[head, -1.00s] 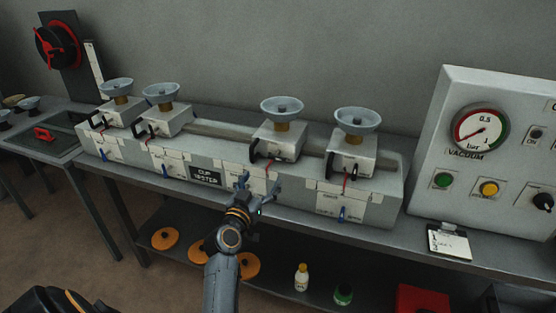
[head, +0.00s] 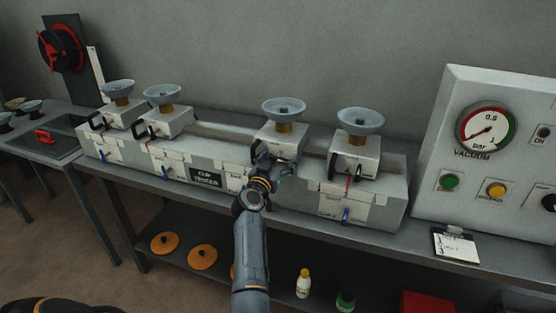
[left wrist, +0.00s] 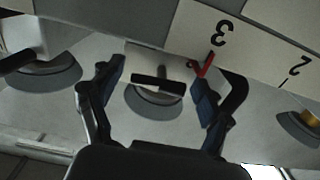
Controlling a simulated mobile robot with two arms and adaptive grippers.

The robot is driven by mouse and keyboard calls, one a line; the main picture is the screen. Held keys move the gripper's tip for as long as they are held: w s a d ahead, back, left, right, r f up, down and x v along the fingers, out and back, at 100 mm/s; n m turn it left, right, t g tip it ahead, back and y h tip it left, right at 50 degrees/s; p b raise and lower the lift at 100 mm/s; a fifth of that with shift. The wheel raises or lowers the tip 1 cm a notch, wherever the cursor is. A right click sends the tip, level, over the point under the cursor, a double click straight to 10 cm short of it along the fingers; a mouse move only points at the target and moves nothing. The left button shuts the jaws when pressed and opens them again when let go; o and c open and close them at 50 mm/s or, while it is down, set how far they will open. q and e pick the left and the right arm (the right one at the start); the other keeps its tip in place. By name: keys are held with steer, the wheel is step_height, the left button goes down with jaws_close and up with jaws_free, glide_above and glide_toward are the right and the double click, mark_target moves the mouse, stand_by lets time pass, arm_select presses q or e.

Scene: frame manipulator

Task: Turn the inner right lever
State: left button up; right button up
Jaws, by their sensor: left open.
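The cup tester (head: 120,160) is a long grey box with several cup stations. The inner right station (head: 280,143) has a grey block with a pale cup on top and a black handle on its left side. My left gripper (head: 266,172) is directly in front of this block and covers part of its front. In the left wrist view my left gripper (left wrist: 157,77) is open, its two fingers spread. A short black bar (left wrist: 157,84) shows between them, with clear space on both sides. Any blue lever below this station is hidden in the head view.
A red piece (left wrist: 204,66) lies close to one fingertip in the left wrist view. The outer right block (head: 354,157) stands to the right, with a blue lever (head: 346,215) below.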

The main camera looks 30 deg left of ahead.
arm_select(q)
steer(key=c, duration=1.2)
arm_select(e)
steer(key=shift+a, duration=0.6)
